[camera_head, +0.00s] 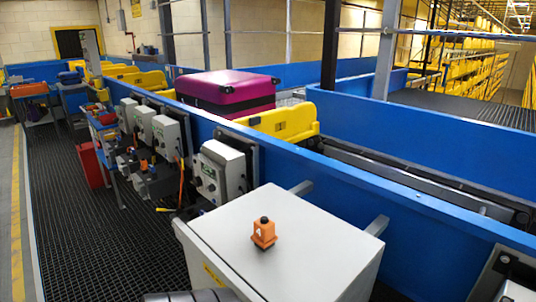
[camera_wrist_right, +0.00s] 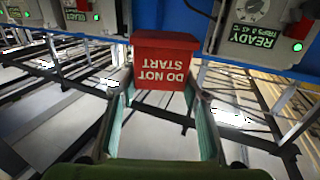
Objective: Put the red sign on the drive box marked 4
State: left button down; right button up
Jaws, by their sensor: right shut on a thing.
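The red sign (camera_wrist_right: 164,62) is in the right wrist view, its white words "DO NOT START" upside down. My right gripper (camera_wrist_right: 162,100) is shut on it, with a green-lined finger on each side. Grey drive boxes with green lights show beyond it, one at upper left (camera_wrist_right: 92,14) and one at upper right (camera_wrist_right: 262,28) with a dial and "READY". In the head view grey drive boxes line the blue rail, the nearest (camera_head: 222,170) beside the large cabinet. I cannot read a number on any of them. My left gripper is not in view.
A purple suitcase (camera_head: 228,90) lies on the conveyor behind the blue rail (camera_head: 420,235). Dark floor grating (camera_head: 70,210) lies at left.

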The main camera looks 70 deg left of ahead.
aim_at(220, 149)
jog(key=k+z, duration=0.1)
jog(key=z, duration=0.25)
jog(key=k+j+z, duration=0.1)
jog(key=z, duration=0.3)
jog(key=k+z, duration=0.1)
jog(key=z, duration=0.25)
jog(key=k+j+z, duration=0.2)
jog(key=z, duration=0.2)
jog(key=k+z, duration=0.85)
jog(key=k+l+z, duration=0.1)
jog(key=k+z, duration=0.3)
jog(key=k+j+z, duration=0.15)
jog(key=z, duration=0.35)
jog(key=k+z, duration=0.25)
jog(key=z, duration=0.2)
jog(key=k+z, duration=0.25)
jog(key=z, duration=0.25)
jog(key=k+l+z, duration=0.15)
jog(key=z, duration=0.35)
jog(key=k+z, duration=0.1)
jog(key=z, duration=3.55)
